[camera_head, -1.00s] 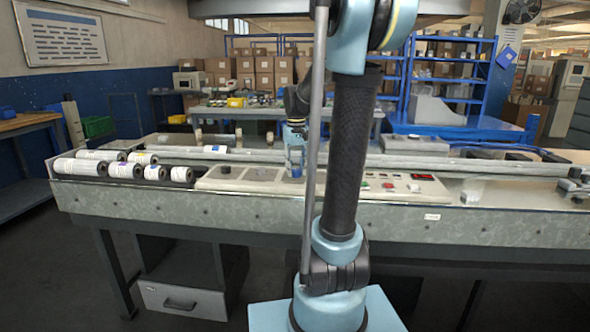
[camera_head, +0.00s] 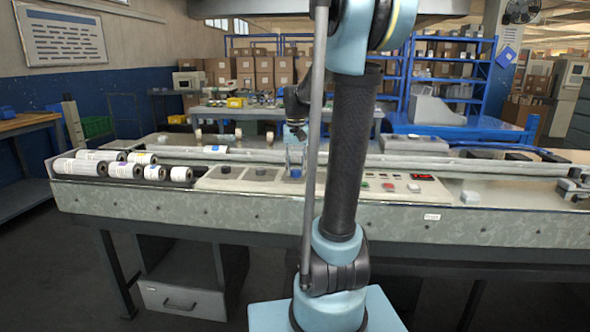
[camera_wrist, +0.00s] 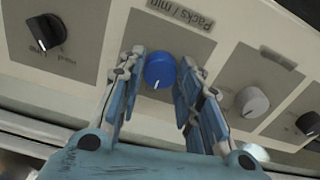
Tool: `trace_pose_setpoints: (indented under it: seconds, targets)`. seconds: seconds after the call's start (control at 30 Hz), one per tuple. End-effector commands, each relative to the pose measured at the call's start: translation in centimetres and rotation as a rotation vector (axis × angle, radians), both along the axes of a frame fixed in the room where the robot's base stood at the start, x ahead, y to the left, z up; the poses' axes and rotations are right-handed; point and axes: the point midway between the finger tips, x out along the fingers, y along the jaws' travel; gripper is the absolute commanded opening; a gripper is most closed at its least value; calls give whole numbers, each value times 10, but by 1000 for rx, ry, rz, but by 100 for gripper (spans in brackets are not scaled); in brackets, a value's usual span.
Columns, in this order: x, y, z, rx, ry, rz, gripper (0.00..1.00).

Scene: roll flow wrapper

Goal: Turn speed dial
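The blue dial (camera_wrist: 160,70) sits on a grey plate marked "Packs / min" in the wrist view, its white pointer line toward the bottom of the picture. My gripper (camera_wrist: 158,75) is open, with one finger on each side of the blue dial; a gap shows between the dial and the left finger, and the right finger is very close to it. I cannot tell if that finger touches. In the head view the blue dial (camera_head: 296,173) is small on the machine's panel, with my gripper (camera_head: 295,160) just above it.
A black knob (camera_wrist: 46,32) is at the left in the wrist view. A grey knob (camera_wrist: 251,101) and another black knob (camera_wrist: 308,123) are at the right.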

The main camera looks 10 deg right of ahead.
Motion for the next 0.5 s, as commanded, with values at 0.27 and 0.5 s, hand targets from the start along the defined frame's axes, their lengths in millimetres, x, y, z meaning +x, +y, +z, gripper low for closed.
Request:
trace_pose_setpoints:
  seconds: [0.27,0.5]
  targets:
    - [-1,0,0,0,2,0,50]
    - [-1,0,5,0,2,1,50]
